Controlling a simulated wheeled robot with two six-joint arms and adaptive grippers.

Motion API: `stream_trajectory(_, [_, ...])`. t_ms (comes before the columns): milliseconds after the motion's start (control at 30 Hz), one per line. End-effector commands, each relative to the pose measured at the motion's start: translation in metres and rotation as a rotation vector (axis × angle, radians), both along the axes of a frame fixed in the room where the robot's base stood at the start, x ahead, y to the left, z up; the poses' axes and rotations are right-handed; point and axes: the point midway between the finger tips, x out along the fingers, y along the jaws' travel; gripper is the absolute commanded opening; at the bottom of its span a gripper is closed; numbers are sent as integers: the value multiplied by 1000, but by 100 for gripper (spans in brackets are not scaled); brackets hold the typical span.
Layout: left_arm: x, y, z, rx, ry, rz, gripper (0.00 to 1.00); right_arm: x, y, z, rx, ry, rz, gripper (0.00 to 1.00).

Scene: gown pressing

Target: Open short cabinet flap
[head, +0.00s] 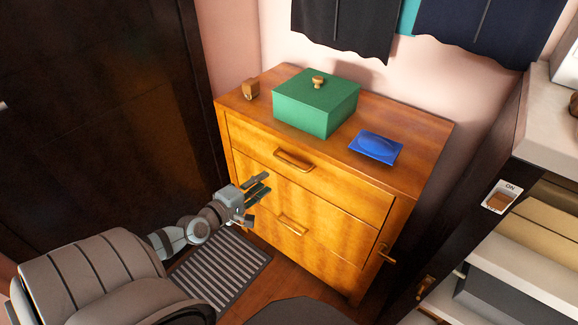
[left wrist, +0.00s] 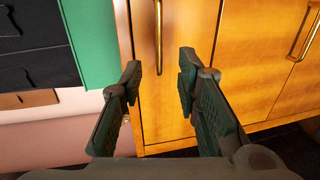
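The short wooden cabinet (head: 330,215) stands against the pink wall. Its front has an upper panel with a bar handle (head: 293,159) and a lower panel with another handle (head: 292,225). I cannot tell which panel is the flap; both look closed. My left gripper (head: 262,188) is open and empty in front of the cabinet's left part. In the left wrist view, its spread fingers (left wrist: 158,82) face the wooden front. One handle (left wrist: 158,35) shows beyond and between the fingertips, apart from them. Another handle (left wrist: 304,35) is at the right. My right gripper is not in view.
A green lidded box (head: 316,100), a blue packet (head: 377,147) and a small wooden object (head: 251,89) are on the cabinet top. A knob (head: 387,253) sticks out at its right. A striped mat (head: 222,268) lies on the floor. Shelving (head: 540,235) stands at right.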

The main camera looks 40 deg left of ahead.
Motion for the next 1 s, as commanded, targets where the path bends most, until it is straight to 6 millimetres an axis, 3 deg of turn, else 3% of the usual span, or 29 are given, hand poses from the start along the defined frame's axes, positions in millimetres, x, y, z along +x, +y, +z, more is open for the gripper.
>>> stream_trajectory(500, [121,2,-27,-9,-4,3,30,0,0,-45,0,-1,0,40])
stream_trajectory(633, [134,3,-28,-7,-2,1,30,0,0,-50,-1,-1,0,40])
stream_trajectory(900, [137,2,-27,-6,-1,0,30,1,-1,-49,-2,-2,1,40])
stream_trajectory(1000, [137,2,-27,-6,-1,0,17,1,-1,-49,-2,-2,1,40])
